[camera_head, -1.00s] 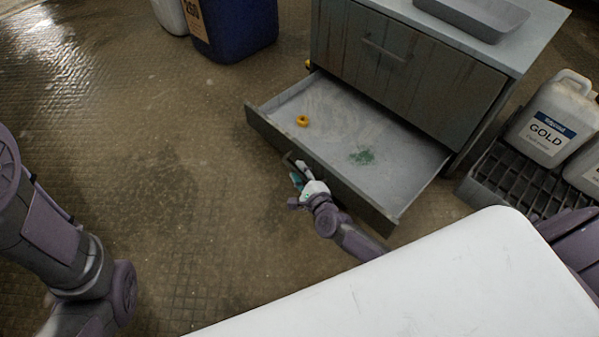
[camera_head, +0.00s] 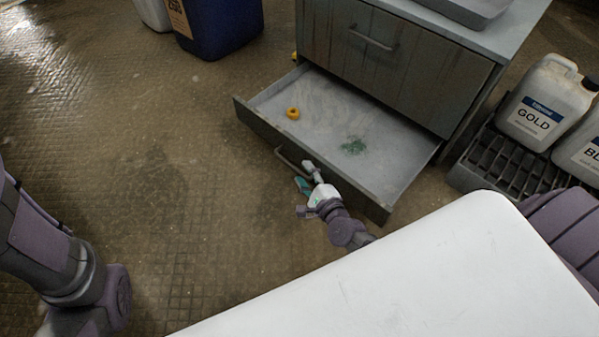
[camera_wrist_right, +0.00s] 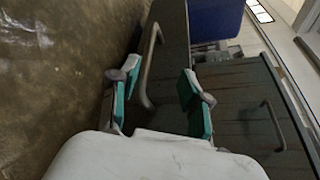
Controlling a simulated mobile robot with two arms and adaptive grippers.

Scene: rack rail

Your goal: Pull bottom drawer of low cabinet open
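The low grey cabinet (camera_head: 400,60) stands at the upper right of the head view. Its bottom drawer (camera_head: 385,160) is pulled well out, with a bar handle (camera_head: 292,163) on its front. My right gripper (camera_head: 308,178) is at the drawer front, just right of the handle. In the right wrist view its teal-padded fingers (camera_wrist_right: 160,100) are spread wide, with the handle (camera_wrist_right: 149,70) and the drawer front's edge between them, apart from the pads. My left arm shows at the left of the head view, but its gripper is out of the picture.
A yellow ring (camera_head: 293,113) and a green patch (camera_head: 353,146) are in the drawer. A blue container (camera_head: 217,25) stands behind on the left. White jugs, one labelled GOLD (camera_head: 543,105), stand on a dark grated tray (camera_head: 500,160) at right. Floor left of the drawer is clear.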

